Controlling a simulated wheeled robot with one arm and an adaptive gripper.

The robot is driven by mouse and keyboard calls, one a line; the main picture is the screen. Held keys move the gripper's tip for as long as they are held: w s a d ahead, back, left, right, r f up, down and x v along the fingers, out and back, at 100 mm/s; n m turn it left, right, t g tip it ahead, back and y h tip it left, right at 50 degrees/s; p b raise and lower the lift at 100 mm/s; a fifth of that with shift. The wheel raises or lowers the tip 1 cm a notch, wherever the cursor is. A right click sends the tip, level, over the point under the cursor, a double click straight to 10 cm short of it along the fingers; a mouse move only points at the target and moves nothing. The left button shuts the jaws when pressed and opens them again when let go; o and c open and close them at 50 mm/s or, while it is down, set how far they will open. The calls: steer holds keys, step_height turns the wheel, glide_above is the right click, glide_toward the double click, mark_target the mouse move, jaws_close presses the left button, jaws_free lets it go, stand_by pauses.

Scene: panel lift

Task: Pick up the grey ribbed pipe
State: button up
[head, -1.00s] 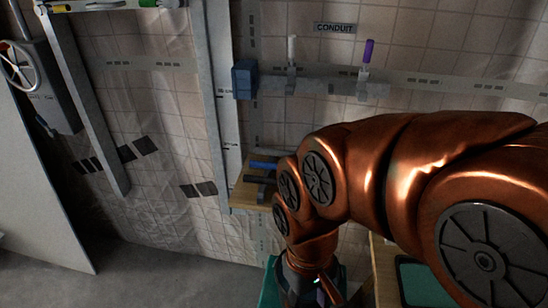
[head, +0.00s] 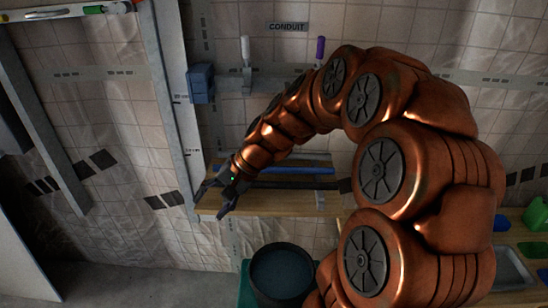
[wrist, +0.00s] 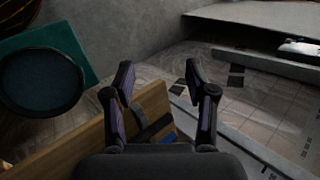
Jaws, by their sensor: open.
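A long dark grey pipe (head: 290,185) lies lengthwise on the wooden shelf (head: 270,205) under the conduit sign, in front of a blue pipe (head: 300,170). Its ribs are too small to make out. In the head view my gripper (head: 209,206) is open and empty at the shelf's left end, its fingers pointing down and left, apart from the pipes. In the wrist view the open fingers (wrist: 160,65) have nothing between their tips. Behind them, a dark grey piece (wrist: 153,128) and a bit of blue show on the shelf, mostly hidden by my gripper.
A dark round bin (head: 283,275) stands on a teal base below the shelf. A grey metal upright (head: 172,110) rises just left of the shelf. A blue block (head: 200,84) and two upright handles, white (head: 246,50) and purple (head: 320,50), are on the wall above.

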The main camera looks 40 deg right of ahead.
steer(key=w+d+f+m+t, duration=0.1)
steer(key=w+d+m+t, duration=0.4)
steer(key=w+d, duration=0.6)
steer(key=d+f+m+t+h, duration=0.1)
steer(key=d+m, duration=0.1)
steer(key=d, duration=0.5)
steer(key=d+f+m+t+h, duration=0.1)
steer(key=d+f+m, duration=0.1)
steer(key=d, duration=0.5)
steer(key=d+f+m+h, duration=0.1)
steer(key=d+m, duration=0.2)
steer(key=d, duration=0.4)
steer(key=shift+w+d+f+m+t+b, duration=0.1)
steer(key=shift+d+f+m+t+b, duration=0.1)
steer(key=shift+d+m+t+b, duration=0.15)
steer(key=shift+w+f+h, duration=0.15)
steer(key=shift+w+h, duration=0.05)
steer(key=shift+h, duration=0.1)
steer(key=shift+p+x, duration=0.45)
steer(key=shift+x, duration=0.8)
steer(key=shift+f+p+x, duration=0.2)
steer(key=shift+p+x, duration=0.5)
steer(key=shift+x, duration=1.65)
steer(key=shift+s+d, duration=0.1)
jaws_close()
